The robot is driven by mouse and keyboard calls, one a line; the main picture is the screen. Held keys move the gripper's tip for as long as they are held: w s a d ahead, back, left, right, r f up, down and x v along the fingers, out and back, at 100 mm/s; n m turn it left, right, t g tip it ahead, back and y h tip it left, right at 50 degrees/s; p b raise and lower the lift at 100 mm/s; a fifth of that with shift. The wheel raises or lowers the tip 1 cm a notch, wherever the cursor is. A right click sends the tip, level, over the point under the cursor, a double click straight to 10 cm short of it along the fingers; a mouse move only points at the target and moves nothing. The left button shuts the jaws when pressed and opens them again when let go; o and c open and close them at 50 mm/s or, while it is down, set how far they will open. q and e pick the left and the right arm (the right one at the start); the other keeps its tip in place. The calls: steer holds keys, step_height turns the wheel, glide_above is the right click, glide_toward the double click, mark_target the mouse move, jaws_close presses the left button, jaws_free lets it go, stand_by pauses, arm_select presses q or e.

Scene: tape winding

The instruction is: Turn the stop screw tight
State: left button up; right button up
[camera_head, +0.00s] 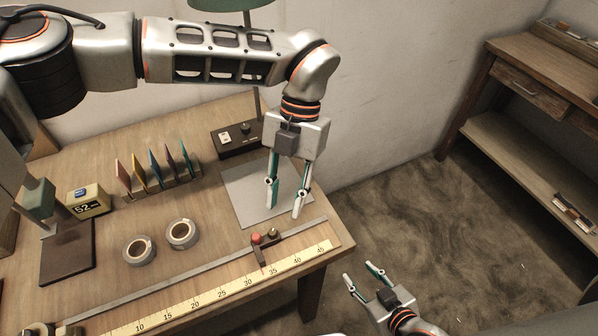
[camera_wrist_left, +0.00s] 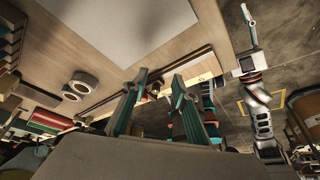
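The stop (camera_head: 262,252) is a dark block on the metal rail (camera_head: 190,278) along the table's front edge, near the 35 mark of the yellow ruler (camera_head: 215,297). A red knob (camera_head: 257,238) and a darker knob (camera_head: 273,234) stand on or beside it; I cannot tell which is the stop screw. My left gripper (camera_head: 284,208) is open and empty, pointing down above the grey plate, behind and right of the knobs. In the left wrist view its fingers (camera_wrist_left: 160,78) are apart, with the stop area partly hidden behind them. My right gripper (camera_head: 360,270) is open and empty beyond the table's right end.
Two grey tape rolls (camera_head: 139,250) (camera_head: 182,233) lie left of the stop. A grey plate (camera_head: 240,190), a black control box (camera_head: 237,139), a rack of coloured cards (camera_head: 153,170) and a counter (camera_head: 88,201) stand behind. Floor is clear at the right.

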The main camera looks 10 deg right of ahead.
arm_select(q)
steer(key=shift+w+d, duration=0.65)
steer(key=shift+w, duration=0.4)
steer(key=shift+w+d, duration=0.65)
steer(key=shift+w, duration=0.45)
steer(key=shift+w+d, duration=0.65)
steer(key=shift+w, duration=0.4)
